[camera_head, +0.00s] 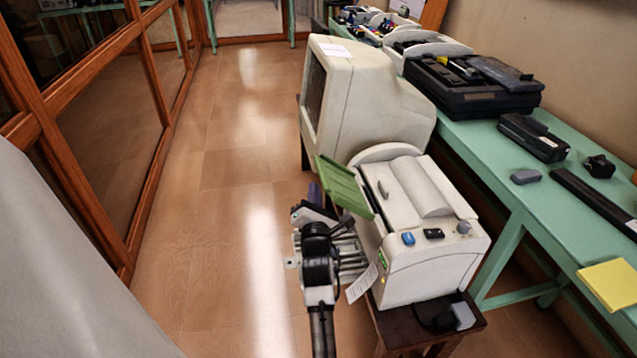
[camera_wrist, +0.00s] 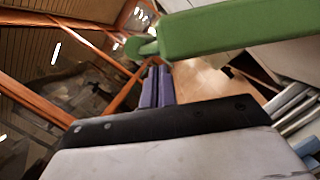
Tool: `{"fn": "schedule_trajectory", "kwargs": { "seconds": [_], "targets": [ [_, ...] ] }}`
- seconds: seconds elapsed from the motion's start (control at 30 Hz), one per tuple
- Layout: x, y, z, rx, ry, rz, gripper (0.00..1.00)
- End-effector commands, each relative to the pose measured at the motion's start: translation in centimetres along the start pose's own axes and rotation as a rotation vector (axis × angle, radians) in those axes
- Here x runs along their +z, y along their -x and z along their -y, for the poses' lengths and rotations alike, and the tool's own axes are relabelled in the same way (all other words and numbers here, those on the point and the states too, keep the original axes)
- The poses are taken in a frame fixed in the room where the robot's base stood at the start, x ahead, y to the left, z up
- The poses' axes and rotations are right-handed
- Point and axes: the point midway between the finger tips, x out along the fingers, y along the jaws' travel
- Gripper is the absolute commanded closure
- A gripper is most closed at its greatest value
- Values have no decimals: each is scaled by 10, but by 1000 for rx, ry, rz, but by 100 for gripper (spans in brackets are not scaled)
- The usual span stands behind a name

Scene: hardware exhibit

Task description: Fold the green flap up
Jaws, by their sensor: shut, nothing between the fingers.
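The green flap (camera_head: 343,187) is on the left side of a white machine (camera_head: 425,252), tilted up and outward from it. My gripper (camera_head: 316,192) is beside the flap's lower left edge, at the machine's left side. In the wrist view the flap (camera_wrist: 235,33) crosses the upper right as a green bar with a rounded knob at its left end. My shut purple fingers (camera_wrist: 156,85) point toward that end, with nothing between them. I cannot tell whether they touch the flap.
A beige monitor (camera_head: 375,95) stands just behind the machine. The machine sits on a small dark stool (camera_head: 440,335). A long green table (camera_head: 545,200) with several devices runs along the right. Wooden floor (camera_head: 235,190) is clear on the left, bounded by a wood-framed glass partition (camera_head: 110,120).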

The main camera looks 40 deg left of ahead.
Motion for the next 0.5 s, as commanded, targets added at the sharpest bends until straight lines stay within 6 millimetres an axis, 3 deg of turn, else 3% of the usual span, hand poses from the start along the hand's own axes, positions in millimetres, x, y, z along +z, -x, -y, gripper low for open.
{"fn": "schedule_trajectory", "kwargs": {
  "seconds": [0.17,0.5],
  "targets": [
    [13,-3,0,-1,1,1,100],
    [15,-3,0,0,1,1,100]
  ]
}}
